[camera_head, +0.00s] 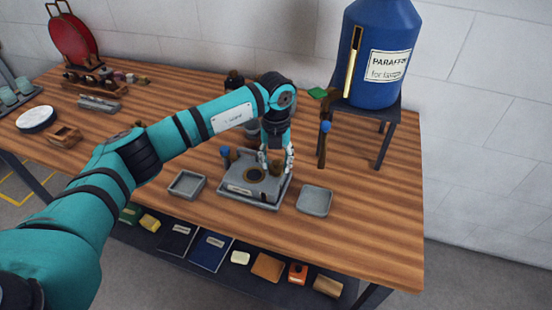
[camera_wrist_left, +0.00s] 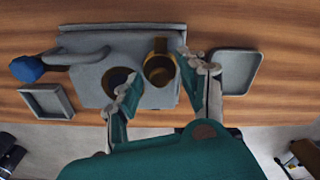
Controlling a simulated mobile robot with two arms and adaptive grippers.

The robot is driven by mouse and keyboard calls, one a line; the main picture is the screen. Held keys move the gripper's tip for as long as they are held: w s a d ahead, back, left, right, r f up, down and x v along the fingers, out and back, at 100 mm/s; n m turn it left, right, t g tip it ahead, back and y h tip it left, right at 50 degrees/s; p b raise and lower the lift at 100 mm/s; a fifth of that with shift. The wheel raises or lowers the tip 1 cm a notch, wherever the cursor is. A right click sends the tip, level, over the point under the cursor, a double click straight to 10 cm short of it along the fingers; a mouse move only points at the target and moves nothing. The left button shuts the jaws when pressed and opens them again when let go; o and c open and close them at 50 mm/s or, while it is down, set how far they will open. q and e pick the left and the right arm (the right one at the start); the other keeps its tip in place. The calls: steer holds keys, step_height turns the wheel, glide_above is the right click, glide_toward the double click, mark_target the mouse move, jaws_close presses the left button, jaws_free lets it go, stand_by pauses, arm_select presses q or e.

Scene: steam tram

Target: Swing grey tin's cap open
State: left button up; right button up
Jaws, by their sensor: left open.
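The grey tin (camera_head: 238,188) is a low grey box with a label on its front, on the wooden workbench. It also shows in the left wrist view (camera_wrist_left: 92,70). A round dark opening (camera_head: 255,174) with a brass-coloured rim is in its top. In the left wrist view a brass-coloured round piece (camera_wrist_left: 158,64), perhaps the cap, stands beside the opening. My left gripper (camera_head: 277,162) is open above the tin's right part. In the wrist view its two fingers lie on either side of the brass piece; contact cannot be told. My right gripper is not in view.
A shallow grey tray stands left (camera_head: 187,185) and another right (camera_head: 315,200) of the tin. A blue-ended lever (camera_wrist_left: 28,68) is at the tin's left. The bench front is clear.

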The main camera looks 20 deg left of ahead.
arm_select(q)
steer(key=shift+c, duration=0.7)
jaws_close()
